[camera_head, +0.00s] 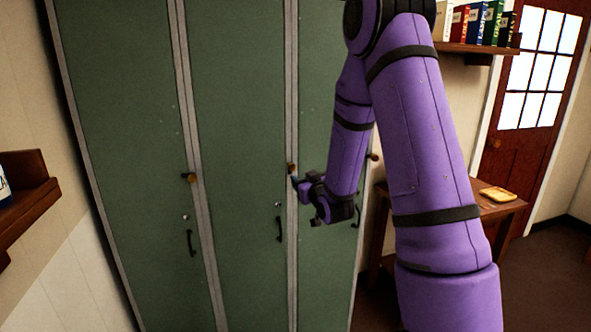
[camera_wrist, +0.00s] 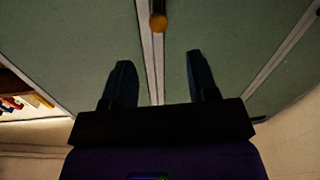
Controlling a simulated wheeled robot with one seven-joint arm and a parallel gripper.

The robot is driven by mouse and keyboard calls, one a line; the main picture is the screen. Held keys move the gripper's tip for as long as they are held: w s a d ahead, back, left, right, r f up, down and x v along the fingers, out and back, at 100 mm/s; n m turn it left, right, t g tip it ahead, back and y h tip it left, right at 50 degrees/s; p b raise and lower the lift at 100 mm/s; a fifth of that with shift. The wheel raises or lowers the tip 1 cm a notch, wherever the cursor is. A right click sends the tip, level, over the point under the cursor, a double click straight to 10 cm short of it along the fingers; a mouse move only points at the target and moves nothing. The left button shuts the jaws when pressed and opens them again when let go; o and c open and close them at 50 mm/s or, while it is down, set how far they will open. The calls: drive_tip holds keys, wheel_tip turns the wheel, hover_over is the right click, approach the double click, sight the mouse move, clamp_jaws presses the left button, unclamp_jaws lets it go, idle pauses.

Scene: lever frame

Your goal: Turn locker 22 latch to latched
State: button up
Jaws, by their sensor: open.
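A bank of green lockers (camera_head: 240,100) fills the middle of the head view, with no readable numbers, so I cannot tell which is locker 22. A latch with a brass knob (camera_head: 292,168) sits on the grey strip between the middle and right doors. My gripper (camera_head: 296,183) is close to this latch, just below it. In the wrist view the brass knob (camera_wrist: 158,22) with a dark stem lies beyond the two fingertips (camera_wrist: 159,58), roughly centred between them and not held. The fingers are apart and empty. My gripper partly hides the latch's surroundings in the head view.
Another latch (camera_head: 190,178) is on the left strip, its dark lever pointing left. A third knob (camera_head: 373,157) shows beside my arm. Doors have dark pull handles (camera_head: 191,243). A wall shelf (camera_head: 28,200) is at left; a table (camera_head: 500,209) stands at right.

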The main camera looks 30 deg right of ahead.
sight(293, 168)
drive_tip(key=w, duration=0.3)
drive_tip(key=w+d, duration=0.1)
drive_tip(key=w, duration=0.3)
drive_tip(key=w+d, duration=0.1)
drive_tip(key=w, duration=0.2)
drive_tip(key=shift+w+d, duration=0.1)
drive_tip(key=shift+w, duration=0.2)
drive_tip(key=c, duration=0.9)
drive_tip(key=shift+c, duration=0.2)
